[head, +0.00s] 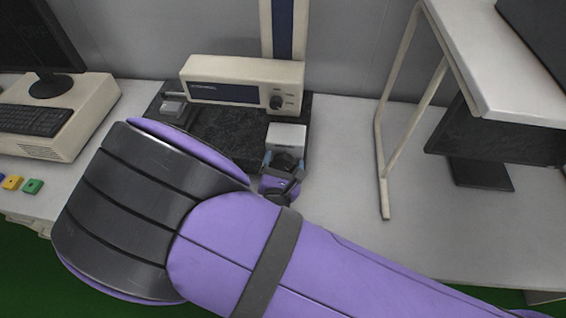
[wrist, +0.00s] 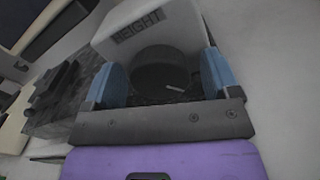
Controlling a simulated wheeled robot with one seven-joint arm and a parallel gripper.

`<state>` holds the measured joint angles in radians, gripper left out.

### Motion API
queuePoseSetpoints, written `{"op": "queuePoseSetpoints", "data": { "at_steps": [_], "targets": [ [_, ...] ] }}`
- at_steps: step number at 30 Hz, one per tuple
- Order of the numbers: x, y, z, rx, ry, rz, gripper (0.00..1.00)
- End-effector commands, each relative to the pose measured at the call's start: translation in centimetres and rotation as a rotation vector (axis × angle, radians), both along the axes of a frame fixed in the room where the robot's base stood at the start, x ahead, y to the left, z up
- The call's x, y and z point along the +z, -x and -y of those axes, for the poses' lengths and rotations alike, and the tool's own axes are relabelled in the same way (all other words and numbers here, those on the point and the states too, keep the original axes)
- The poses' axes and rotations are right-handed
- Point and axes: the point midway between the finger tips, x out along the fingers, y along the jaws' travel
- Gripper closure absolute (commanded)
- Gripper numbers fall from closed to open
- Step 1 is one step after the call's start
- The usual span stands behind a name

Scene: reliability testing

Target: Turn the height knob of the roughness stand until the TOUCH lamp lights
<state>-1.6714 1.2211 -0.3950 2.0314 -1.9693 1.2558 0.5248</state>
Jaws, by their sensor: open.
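The roughness stand has a dark granite base (head: 225,133), a column (head: 284,30) at the back and a cream unit (head: 243,80) with a dark display. A light box at the base's front right carries the height knob; its HEIGHT label (wrist: 138,27) shows in the wrist view. The dark round knob (wrist: 163,70) has a pale mark pointing to the right. My gripper (head: 283,165) is open, with one blue finger on each side of the knob; I cannot tell whether they touch it. The TOUCH lamp cannot be made out.
A keyboard (head: 35,119) and a monitor stand at the left, with several coloured blocks (head: 32,186) at the table's front left. A white raised shelf (head: 500,60) on cream legs stands at the right. Bare table (head: 345,200) lies right of the stand.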

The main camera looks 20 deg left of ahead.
Motion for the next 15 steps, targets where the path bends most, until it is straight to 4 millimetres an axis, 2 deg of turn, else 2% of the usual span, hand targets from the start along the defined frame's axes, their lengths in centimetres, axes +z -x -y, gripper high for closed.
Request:
{"op": "queuePoseSetpoints", "data": {
  "at_steps": [4,9,11,15],
  "targets": [
    [0.0,0.01,-0.01,0.0,0.0,0.0,0.18],
    [0.01,0.03,-0.01,0.0,-0.001,0.0,0.57],
    [0.0,0.03,0.0,0.0,-0.001,0.0,0.68],
    [0.02,0.03,-0.01,0.0,-0.003,-0.001,0.67]
  ]
}}
